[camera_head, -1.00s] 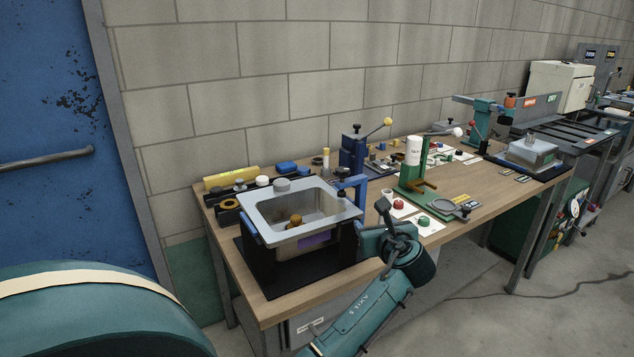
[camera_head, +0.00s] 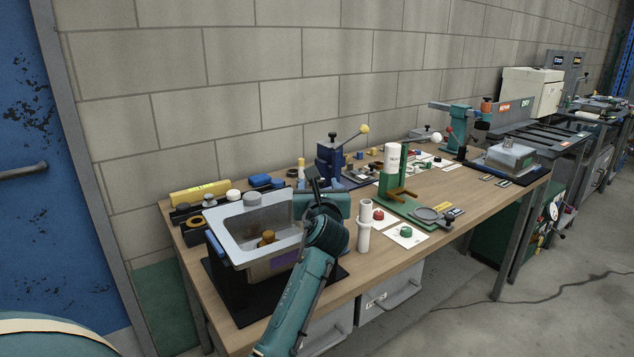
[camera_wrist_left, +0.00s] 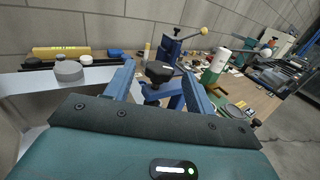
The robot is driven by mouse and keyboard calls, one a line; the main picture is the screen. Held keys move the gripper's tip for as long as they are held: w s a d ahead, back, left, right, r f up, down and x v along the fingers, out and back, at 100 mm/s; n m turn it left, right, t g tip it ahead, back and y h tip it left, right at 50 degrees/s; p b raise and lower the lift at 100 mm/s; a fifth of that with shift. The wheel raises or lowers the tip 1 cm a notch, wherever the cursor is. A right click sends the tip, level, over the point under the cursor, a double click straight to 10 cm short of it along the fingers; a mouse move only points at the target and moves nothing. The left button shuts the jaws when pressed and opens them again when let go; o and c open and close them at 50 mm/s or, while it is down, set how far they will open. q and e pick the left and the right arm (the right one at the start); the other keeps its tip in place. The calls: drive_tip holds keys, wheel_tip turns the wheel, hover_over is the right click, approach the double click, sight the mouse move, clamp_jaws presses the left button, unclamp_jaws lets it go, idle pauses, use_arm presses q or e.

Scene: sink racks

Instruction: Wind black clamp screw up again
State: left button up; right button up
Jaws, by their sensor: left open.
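The black clamp screw (camera_wrist_left: 159,72) shows its knob in the left wrist view, on top of a blue clamp (camera_wrist_left: 172,94). My left gripper (camera_wrist_left: 158,80) is open, with one blue finger on each side of the knob. Gaps show between knob and fingers, so it is not gripped. In the head view my left gripper (camera_head: 318,186) is at the right rim of the steel sink basin (camera_head: 225,238), and my arm hides most of the clamp there. My right gripper is not in view.
The basin sits in a black rack (camera_head: 232,290) at the bench's near left. A white tube (camera_head: 365,228) stands right of my arm. A green stand with a white cylinder (camera_head: 392,160) is farther right. A dark blue press (camera_head: 330,160) stands behind.

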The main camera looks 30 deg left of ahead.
sight(320, 184)
use_arm(q)
drive_tip(key=shift+x, duration=1.7)
drive_tip(key=c, duration=1)
drive_tip(key=shift+o, duration=0.2)
drive_tip(key=shift+n+g+y, duration=0.3)
drive_tip(key=shift+y, duration=0.1)
drive_tip(key=shift+n+g+y+p, duration=0.4)
drive_tip(key=shift+n+g+y, duration=0.5)
drive_tip(key=shift+g+y, duration=0.2)
drive_tip(key=shift+s+n+g+y, duration=0.1)
drive_tip(key=shift+n+g+y, duration=0.2)
drive_tip(key=shift+n+g, duration=0.1)
